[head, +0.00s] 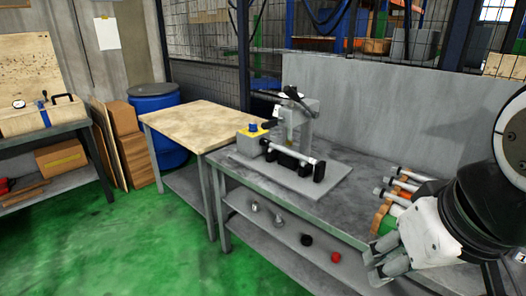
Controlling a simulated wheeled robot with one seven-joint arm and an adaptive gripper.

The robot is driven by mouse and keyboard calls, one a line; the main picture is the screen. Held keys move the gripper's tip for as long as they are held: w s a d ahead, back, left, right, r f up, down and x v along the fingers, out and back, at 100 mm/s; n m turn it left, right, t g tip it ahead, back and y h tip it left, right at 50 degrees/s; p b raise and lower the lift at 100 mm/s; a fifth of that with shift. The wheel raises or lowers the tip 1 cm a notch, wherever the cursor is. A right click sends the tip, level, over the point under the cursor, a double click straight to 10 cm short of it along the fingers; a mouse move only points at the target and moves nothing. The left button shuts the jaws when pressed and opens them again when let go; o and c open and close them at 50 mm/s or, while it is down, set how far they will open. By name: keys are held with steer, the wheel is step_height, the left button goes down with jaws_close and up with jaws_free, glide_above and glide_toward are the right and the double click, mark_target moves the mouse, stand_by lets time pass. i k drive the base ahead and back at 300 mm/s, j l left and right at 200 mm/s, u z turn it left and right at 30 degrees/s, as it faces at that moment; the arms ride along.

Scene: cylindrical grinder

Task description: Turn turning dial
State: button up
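A small grey device (298,132) with a black lever arm stands on a flat grey plate on the metal workbench, mid-picture. I cannot tell for sure which part is the turning dial; the blue knob is the most dial-like. My gripper (374,262) is at the lower right, in front of the bench, well apart from the device. Its two fingers point left and look spread, with nothing seen between them.
Several tools with metal shafts (398,190) lie on the bench near my gripper. A wood-topped table (205,122) adjoins the bench at left. A lower shelf (280,234) holds small parts. A grey panel (400,110) stands behind. The green floor (130,240) at left is clear.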

mark_target(253, 127)
steer(key=i+j+z, duration=0.1)
steer(key=j, duration=0.3)
steer(key=i+j+z, duration=0.1)
steer(key=i+j, duration=0.15)
steer(key=j, duration=0.15)
steer(key=i+j+z, duration=0.15)
steer(key=j, duration=0.25)
steer(key=i+j+z, duration=0.1)
steer(key=j, duration=0.35)
steer(key=i+j+z, duration=0.1)
steer(key=j, duration=0.3)
steer(key=i+j+u, duration=0.2)
steer(key=i, duration=0.95)
steer(key=l, duration=0.1)
